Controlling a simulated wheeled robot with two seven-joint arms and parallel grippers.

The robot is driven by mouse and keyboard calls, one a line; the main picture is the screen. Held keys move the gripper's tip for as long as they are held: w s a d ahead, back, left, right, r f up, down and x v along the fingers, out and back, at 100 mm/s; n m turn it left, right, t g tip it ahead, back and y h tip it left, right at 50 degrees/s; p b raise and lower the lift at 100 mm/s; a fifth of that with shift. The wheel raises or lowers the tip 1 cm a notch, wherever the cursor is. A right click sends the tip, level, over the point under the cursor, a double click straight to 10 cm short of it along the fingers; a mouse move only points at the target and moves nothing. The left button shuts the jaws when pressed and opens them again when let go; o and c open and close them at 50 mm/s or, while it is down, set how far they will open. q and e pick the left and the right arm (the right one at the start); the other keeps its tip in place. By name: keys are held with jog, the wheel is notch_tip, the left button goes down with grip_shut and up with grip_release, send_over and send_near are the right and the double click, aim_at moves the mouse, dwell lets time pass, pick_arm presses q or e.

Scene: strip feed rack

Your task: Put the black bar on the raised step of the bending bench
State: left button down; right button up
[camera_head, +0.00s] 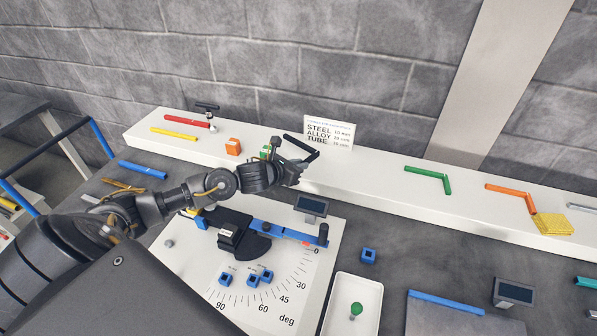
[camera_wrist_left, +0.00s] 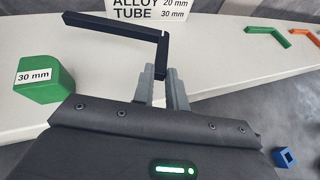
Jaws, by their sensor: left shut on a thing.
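The black bar (camera_head: 299,144) is bent into an L. My left gripper (camera_head: 300,167) is shut on the end of its short leg, which also shows in the left wrist view between the fingertips (camera_wrist_left: 160,88). The bar's long leg (camera_wrist_left: 115,26) points to the left there, in front of the printed sign. Bar and gripper are over the long white raised step (camera_head: 385,181) at the back of the bench. I cannot tell how far the bar is above it. My right gripper is not in view.
On the step are red (camera_head: 187,121) and yellow (camera_head: 174,133) bars, orange (camera_head: 232,146) and green (camera_wrist_left: 42,82) blocks, the sign (camera_head: 329,131), and bent green (camera_head: 431,174) and orange (camera_head: 511,193) bars. A bending plate (camera_head: 190,262) lies in front. The step between sign and green bar looks clear.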

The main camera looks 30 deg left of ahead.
pick_arm(q)
notch_tip(320, 180, down, 2)
jog(key=shift+f+p, duration=0.1)
jog(key=shift+p, duration=0.55)
jog(key=shift+f, duration=0.3)
jog(key=shift+f, duration=0.2)
jog(key=c, duration=1.4)
grip_release()
jog(key=shift+s+r, duration=0.1)
jog(key=shift+r, duration=0.05)
